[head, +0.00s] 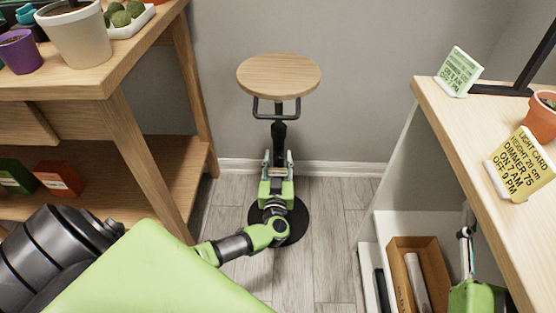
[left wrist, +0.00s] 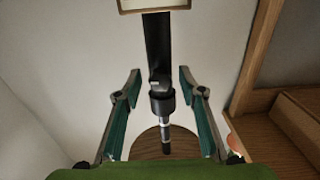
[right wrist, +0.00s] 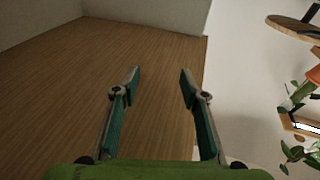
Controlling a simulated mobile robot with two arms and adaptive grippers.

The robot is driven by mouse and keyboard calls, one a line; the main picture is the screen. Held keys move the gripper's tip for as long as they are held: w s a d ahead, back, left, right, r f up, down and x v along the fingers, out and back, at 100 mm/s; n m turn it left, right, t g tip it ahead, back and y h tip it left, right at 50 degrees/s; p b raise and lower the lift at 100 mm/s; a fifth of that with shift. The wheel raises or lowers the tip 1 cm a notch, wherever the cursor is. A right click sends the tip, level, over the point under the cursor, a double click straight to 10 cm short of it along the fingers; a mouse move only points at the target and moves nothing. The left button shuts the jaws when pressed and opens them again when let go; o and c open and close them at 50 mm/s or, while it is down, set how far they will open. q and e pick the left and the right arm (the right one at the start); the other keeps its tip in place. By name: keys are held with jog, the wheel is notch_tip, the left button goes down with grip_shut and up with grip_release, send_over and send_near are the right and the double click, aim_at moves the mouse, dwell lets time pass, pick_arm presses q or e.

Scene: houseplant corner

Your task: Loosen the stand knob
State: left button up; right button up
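The stand has a round wooden top (head: 279,75), a black post (head: 279,132) and a round black base (head: 296,222). In the left wrist view its post (left wrist: 158,45) runs between my fingers, with a black collar (left wrist: 162,103) where a thinner rod begins. A small grey piece (left wrist: 155,86) by the collar may be the knob; I cannot tell. My left gripper (head: 278,163) is open around the post below the top; the left wrist view shows its fingers (left wrist: 159,73) apart on both sides. My right gripper (head: 466,236) is open and empty (right wrist: 160,76), low by the right bench.
A wooden plant bench (head: 112,84) with pots stands left. The right bench (head: 440,103) carries a yellow light card (head: 520,166) and a terracotta pot (head: 541,120). A wooden box (head: 420,243) sits low under it. Grey floor (head: 330,230) is clear around the base.

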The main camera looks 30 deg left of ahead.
pick_arm(q)
grip_shut()
jog(key=shift+r, duration=0.15)
jog(key=p, duration=0.1)
jog(key=r+n+p, duration=0.1)
jog(key=shift+w+a+p, duration=0.2)
jog(key=shift+a+p, duration=0.05)
jog(key=shift+p, duration=0.05)
jog(key=shift+s+d+f+n+p, duration=0.15)
jog(key=shift+f+n+p, duration=0.25)
jog(key=shift+p, duration=0.55)
pick_arm(e)
jog(key=s+d+f+g+h, duration=0.1)
jog(key=s+f+g, duration=0.3)
jog(key=f, duration=0.6)
jog(key=s+d+f+g+h, duration=0.2)
jog(key=s+d+f+g, duration=0.2)
jog(key=f+g, duration=0.3)
notch_tip(320, 180, down, 3)
jog(key=shift+s+f+m+g+h, duration=0.1)
jog(key=shift+s+m+g+h, duration=0.2)
jog(key=shift+s, duration=0.25)
pick_arm(q)
jog(key=shift+c, duration=0.5)
grip_release()
jog(key=shift+o, duration=0.5)
jog(key=shift+f, duration=0.1)
